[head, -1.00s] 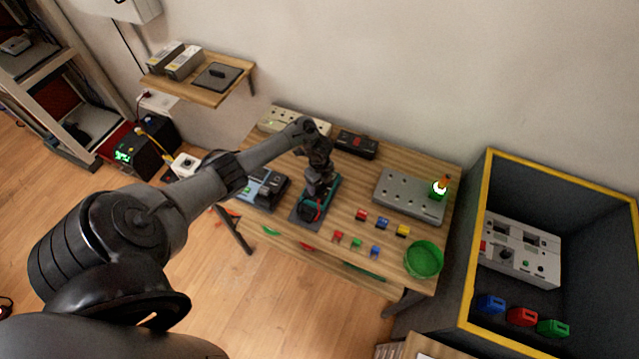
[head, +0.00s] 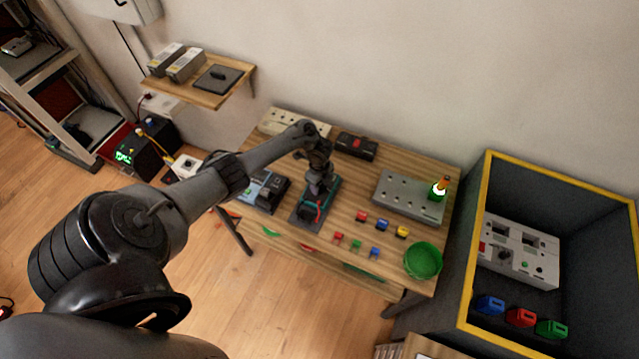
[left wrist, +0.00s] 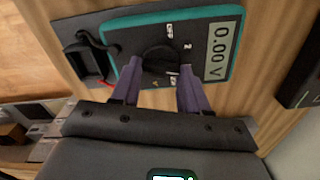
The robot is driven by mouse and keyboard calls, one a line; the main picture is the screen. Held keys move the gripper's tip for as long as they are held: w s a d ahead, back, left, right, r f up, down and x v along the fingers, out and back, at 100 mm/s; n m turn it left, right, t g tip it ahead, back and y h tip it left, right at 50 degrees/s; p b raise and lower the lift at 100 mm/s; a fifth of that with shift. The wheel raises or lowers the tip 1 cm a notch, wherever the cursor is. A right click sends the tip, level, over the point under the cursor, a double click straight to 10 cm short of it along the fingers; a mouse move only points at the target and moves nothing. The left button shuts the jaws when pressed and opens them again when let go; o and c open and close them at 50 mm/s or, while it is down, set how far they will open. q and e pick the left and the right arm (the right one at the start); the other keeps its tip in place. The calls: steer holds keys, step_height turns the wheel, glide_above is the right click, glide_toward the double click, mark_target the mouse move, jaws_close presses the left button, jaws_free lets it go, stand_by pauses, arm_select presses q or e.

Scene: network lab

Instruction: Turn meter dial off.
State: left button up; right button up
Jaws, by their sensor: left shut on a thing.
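The meter (head: 335,187) lies on the wooden table, with a teal rim and dark face. In the left wrist view the meter (left wrist: 122,66) shows a display (left wrist: 219,48) reading 0.00 V. Its round black dial (left wrist: 160,59) sits beside the display, with an OFF mark near its upper edge and a 2 to the right. Which mark the dial points to is unclear. My left gripper (left wrist: 158,73) is shut on the dial, one purple finger on each side. In the head view the left gripper (head: 318,185) is over the meter and hides the dial. My right gripper is not in view.
Right of the meter are small coloured blocks (head: 382,224), a green bowl (head: 423,261) and a grey panel (head: 405,195) with a lit green lamp (head: 438,190). A blue-grey device (head: 262,188) lies left of it. A yellow-edged bin (head: 478,230) stands at the right.

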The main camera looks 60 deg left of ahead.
arm_select(q)
steer(key=n+p, duration=0.2)
steer(key=n, duration=0.1)
steer(key=shift+r, duration=0.2)
steer(key=n+p, duration=0.3)
steer(key=n, duration=0.1)
steer(key=shift+w+n, duration=0.15)
steer(key=shift+n, duration=0.25)
steer(key=n+p, duration=0.1)
steer(key=n, duration=0.3)
steer(key=shift+f+p, duration=0.1)
steer(key=shift+p, duration=0.3)
steer(key=shift+a+f+n+p, duration=0.15)
steer(key=shift+n+p, duration=0.45)
steer(key=shift+n, duration=1.8)
steer(key=o, duration=1.1)
steer(key=shift+c, duration=0.2)
